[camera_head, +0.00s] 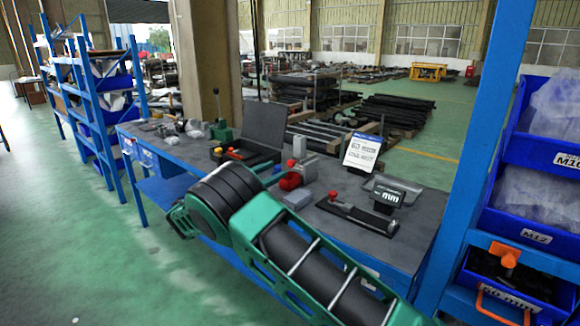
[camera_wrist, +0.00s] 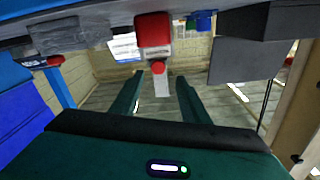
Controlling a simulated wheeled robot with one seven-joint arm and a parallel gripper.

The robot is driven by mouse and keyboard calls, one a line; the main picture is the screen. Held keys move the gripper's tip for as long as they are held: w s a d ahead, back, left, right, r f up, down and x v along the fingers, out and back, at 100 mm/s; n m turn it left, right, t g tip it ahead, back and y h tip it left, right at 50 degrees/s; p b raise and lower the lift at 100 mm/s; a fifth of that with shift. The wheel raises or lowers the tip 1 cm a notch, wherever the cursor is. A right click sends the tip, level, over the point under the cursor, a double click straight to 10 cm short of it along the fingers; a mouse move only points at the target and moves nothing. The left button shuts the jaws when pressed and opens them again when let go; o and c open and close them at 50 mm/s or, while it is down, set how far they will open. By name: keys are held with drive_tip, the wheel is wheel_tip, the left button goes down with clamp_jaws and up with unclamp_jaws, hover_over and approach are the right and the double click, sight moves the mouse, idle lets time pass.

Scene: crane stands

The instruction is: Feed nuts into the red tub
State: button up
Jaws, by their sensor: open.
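A small red object (camera_head: 290,181), possibly the red tub, sits on the dark workbench (camera_head: 410,250), close beside my green arm in the head view. In the wrist view, which looks upside down, a red box-like thing (camera_wrist: 154,30) with a pale strip along its edge lies beyond my fingers. A red knob and pale post show beside it. My gripper (camera_wrist: 160,77) has two green fingers spread apart with nothing held between them. Its fingers are not clear in the head view. I cannot make out any loose nuts.
Blue bins (camera_head: 535,238) marked M12 and M10 hold clear bags on the right rack. A lower bin has an orange-red piece (camera_head: 505,255). A sign (camera_head: 362,152), a red-handled tool (camera_head: 355,212) and an open black case (camera_head: 250,135) stand on the bench. Open floor lies left.

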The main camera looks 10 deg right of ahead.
sight(290, 164)
drive_tip(key=x, duration=0.8)
drive_tip(key=shift+w+d, duration=0.15)
drive_tip(key=shift+d, duration=0.25)
drive_tip(key=c, duration=1)
clamp_jaws()
